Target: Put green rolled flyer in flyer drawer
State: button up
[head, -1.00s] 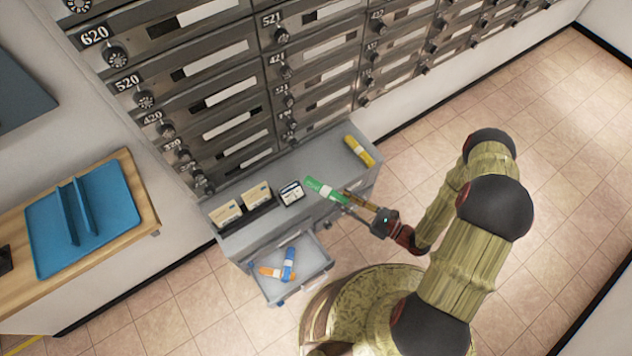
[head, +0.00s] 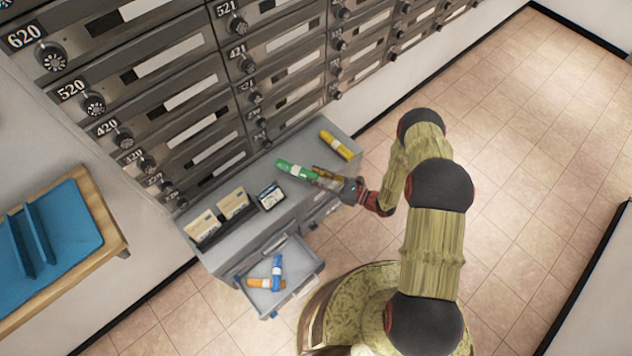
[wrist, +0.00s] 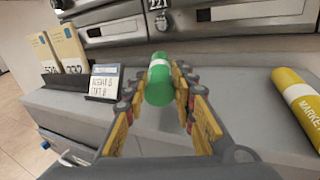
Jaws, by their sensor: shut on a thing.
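The green rolled flyer (head: 293,169) has a white band and is held in my gripper (head: 318,176) over the grey cabinet top. In the wrist view the green roll (wrist: 159,84) sits between the two fingers of my gripper (wrist: 158,88), end toward the camera. The fingers are shut on it. Whether the roll touches the cabinet top is hard to tell. The flyer drawer (head: 285,297) is pulled open at the front of the cabinet, below and left of my gripper. A blue roll (head: 277,268) and an orange roll (head: 259,283) lie in it.
A yellow roll (head: 337,145) lies on the cabinet top (head: 232,256), right of my gripper in the wrist view. A small sign (head: 271,196) and card boxes (head: 233,203) stand at its left. Mailboxes (head: 180,85) rise behind. A blue tray (head: 75,222) is at far left.

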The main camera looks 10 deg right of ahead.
jog(key=shift+w+f+b, duration=0.15)
jog(key=shift+f+b, duration=0.2)
jog(key=shift+f, duration=0.6)
jog(key=shift+w+f+b, duration=0.15)
jog(key=shift+f+b, duration=0.2)
jog(key=shift+f, duration=0.55)
jog(key=shift+f, duration=0.2)
jog(key=o, duration=1)
jog(key=shift+o, duration=0.5)
jog(key=shift+r, duration=0.15)
